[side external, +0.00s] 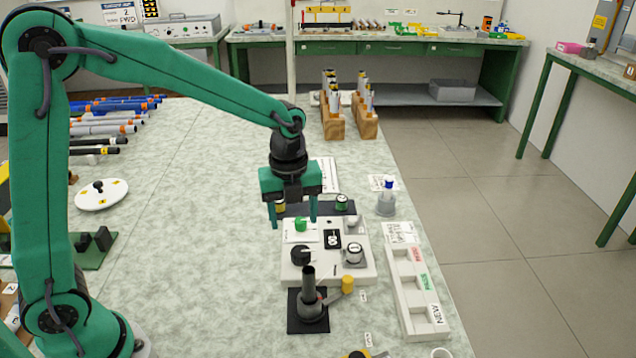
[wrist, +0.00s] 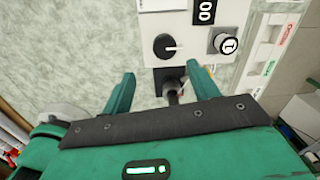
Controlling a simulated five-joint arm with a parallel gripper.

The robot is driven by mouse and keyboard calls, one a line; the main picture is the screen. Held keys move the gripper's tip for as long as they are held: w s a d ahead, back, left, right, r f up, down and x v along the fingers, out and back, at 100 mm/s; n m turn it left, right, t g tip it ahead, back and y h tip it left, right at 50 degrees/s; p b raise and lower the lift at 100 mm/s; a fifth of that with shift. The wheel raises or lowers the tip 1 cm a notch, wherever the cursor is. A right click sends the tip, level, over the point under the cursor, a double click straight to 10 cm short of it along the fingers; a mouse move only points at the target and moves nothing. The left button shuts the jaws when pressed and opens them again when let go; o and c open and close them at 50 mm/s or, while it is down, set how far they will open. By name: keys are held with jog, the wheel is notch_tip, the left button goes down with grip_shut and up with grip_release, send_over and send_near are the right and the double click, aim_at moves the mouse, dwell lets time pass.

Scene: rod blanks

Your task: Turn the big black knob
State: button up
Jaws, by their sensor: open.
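The big black knob (side external: 301,255) sits at the front left of a white control box (side external: 325,276). In the wrist view the knob (wrist: 165,46) shows ahead of the fingers, with a pale line on it pointing right. My gripper (side external: 293,222) is open and points down above the back part of the box. In the wrist view its two green fingers (wrist: 160,88) are spread with nothing between them, and the knob lies beyond them. The gripper looks apart from the knob.
A dark upright tube on a black base (side external: 307,312) stands close in front of the box. A white compartment tray (side external: 413,290) lies right.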

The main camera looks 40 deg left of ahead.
aim_at(300, 251)
jog(key=shift+w+d+f+m, duration=0.2)
jog(key=shift+w+f+m, duration=0.05)
jog(key=shift+f+m, duration=0.25)
jog(key=shift+w+d+f+m, duration=0.15)
jog(key=shift+w+f+m, duration=0.1)
jog(key=shift+f+m, duration=0.25)
jog(key=shift+f, duration=3.8)
jog(key=c, duration=1)
